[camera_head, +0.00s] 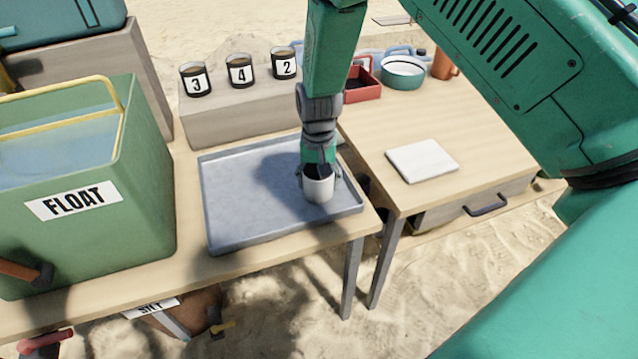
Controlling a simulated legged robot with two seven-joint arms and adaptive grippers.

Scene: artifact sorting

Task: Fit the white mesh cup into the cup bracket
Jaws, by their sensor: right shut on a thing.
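The white mesh cup (319,188) is a small whitish cylinder over the right part of the grey metal tray (225,205). My right gripper (319,174) points down and is shut on the cup at its upper part. The cup looks upright. I cannot tell whether its bottom touches the tray. I cannot make out a cup bracket in this view. My left gripper is not in view.
A green FLOAT tank (145,190) stands left of the tray. Behind, numbered dark cups (240,71) stand on a block (235,112). On the right table are a white slab (422,161), a red box (363,86) and a teal bowl (403,74).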

